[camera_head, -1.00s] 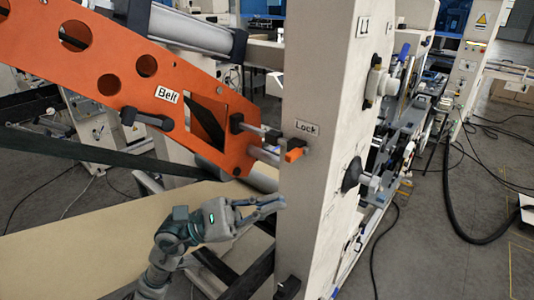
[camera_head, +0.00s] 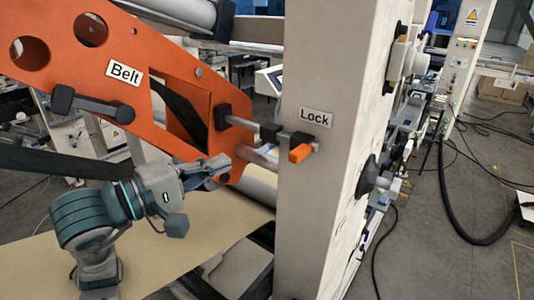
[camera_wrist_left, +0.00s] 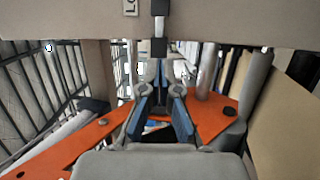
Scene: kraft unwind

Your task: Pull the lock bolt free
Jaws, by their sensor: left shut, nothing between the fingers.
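The lock bolt (camera_head: 270,133) is a grey rod with dark blocks and an orange-tipped handle (camera_head: 300,152). It spans from the orange arm plate to the beige post, under the "Lock" label (camera_head: 315,118). In the left wrist view the bolt (camera_wrist_left: 159,30) stands at top centre, ahead of the fingers. My left gripper (camera_head: 222,166) is below and left of the bolt handle, in front of the orange plate. Its fingers (camera_wrist_left: 160,75) are closed with nothing between them. It appears apart from the bolt. My right gripper is not in view.
The orange plate (camera_head: 70,45) marked "Belt" carries a dark handle (camera_head: 90,105) at the left. The beige post (camera_head: 345,65) stands just right of my left gripper. A kraft paper sheet (camera_head: 160,240) lies below. Cables run over the floor at the right.

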